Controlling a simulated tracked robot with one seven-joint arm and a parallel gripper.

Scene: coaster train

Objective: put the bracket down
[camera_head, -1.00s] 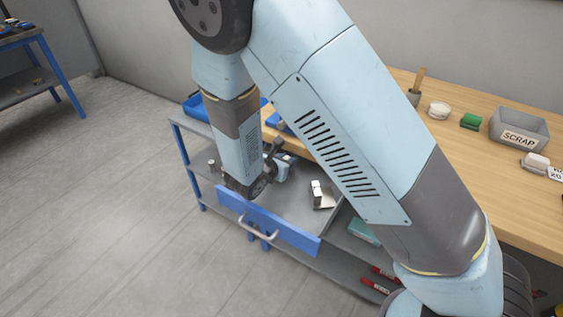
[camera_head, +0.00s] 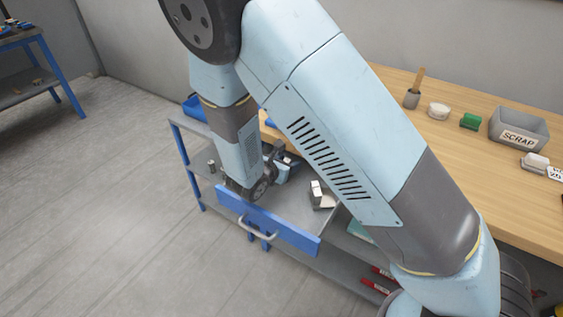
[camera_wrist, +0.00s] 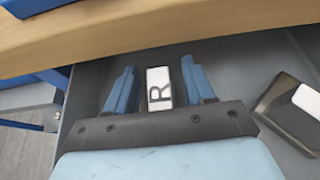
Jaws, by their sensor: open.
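My gripper (camera_wrist: 158,64) is open, with its two blue fingers apart in the wrist view. Between them is a part with a white face marked R (camera_wrist: 159,88), probably the bracket; its full shape is hidden. A gap shows on each side of the white face. In the head view my gripper (camera_head: 287,165) is low over the open drawer (camera_head: 270,228), partly hidden by my wrist. A second grey part with a white face (camera_head: 320,196) lies in the drawer to the right; it also shows at the right in the wrist view (camera_wrist: 291,112).
The wooden worktop (camera_head: 480,165) overhangs the drawer's back side. On it stand a grey SCRAP bin (camera_head: 518,130), a green block (camera_head: 470,121) and a white-topped item (camera_head: 438,110). A lower shelf holds red items (camera_head: 378,286). The floor at the left is clear.

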